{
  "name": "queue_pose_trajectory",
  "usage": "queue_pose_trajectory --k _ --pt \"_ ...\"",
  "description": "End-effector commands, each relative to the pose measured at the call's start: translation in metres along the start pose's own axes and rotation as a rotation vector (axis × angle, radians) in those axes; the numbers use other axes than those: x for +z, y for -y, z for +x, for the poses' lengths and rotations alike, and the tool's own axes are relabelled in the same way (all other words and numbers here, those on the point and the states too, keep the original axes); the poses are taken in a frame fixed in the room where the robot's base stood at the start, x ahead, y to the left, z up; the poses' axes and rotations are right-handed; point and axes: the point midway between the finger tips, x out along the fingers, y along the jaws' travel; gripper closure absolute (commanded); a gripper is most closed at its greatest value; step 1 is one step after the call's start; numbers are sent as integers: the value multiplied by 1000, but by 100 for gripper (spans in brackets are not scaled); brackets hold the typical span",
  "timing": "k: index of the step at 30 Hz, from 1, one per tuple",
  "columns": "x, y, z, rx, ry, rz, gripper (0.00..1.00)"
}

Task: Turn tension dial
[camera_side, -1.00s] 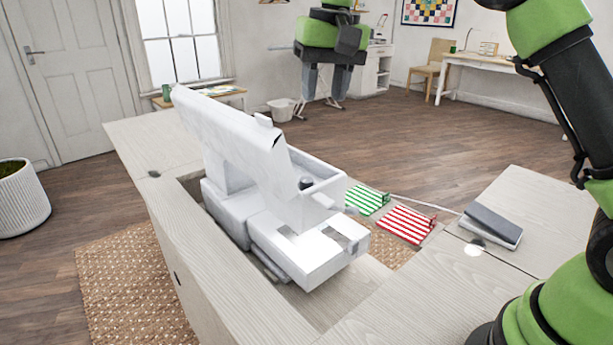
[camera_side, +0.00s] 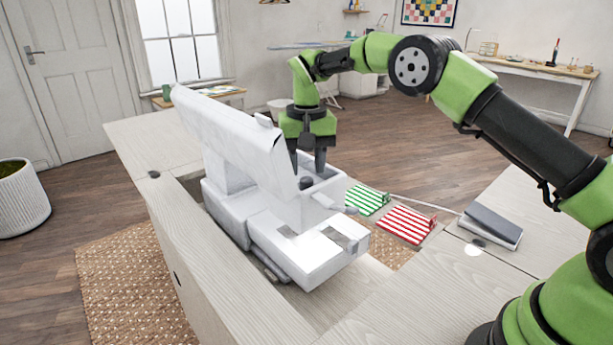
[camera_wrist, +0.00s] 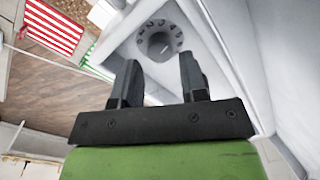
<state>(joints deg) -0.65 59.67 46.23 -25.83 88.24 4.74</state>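The white sewing machine (camera_side: 238,150) stands in the cabinet's cut-out. Its tension dial (camera_wrist: 160,42) shows in the wrist view as a round grey knob inside a ring of marks, in a recess of the machine head. In the side view the dial (camera_side: 306,183) is a small dark knob at the head's front end. My gripper (camera_side: 306,165) points down just above the dial. In the wrist view my gripper (camera_wrist: 157,68) is open, with two dark fingers apart and nothing between them. The fingers appear short of the dial, not around it.
A dark-topped box (camera_side: 493,226) rests on the cabinet's right top. The machine head's walls (camera_wrist: 215,45) stand close around the dial.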

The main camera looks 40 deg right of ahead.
Motion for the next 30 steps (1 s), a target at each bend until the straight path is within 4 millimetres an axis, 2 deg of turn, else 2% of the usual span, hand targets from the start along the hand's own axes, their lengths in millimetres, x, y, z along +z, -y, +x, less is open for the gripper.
queue_pose_trajectory --k 3,6,17,21,22,30 --pt "0 0 18 1 2 0 60" --pt "0 0 26 1 1 0 60" --pt "0 0 31 -1 -1 0 60" --pt "0 0 31 -1 -1 0 92" --pt "0 0 31 -1 -1 0 95" --pt "0 0 30 -1 -2 -28 95"
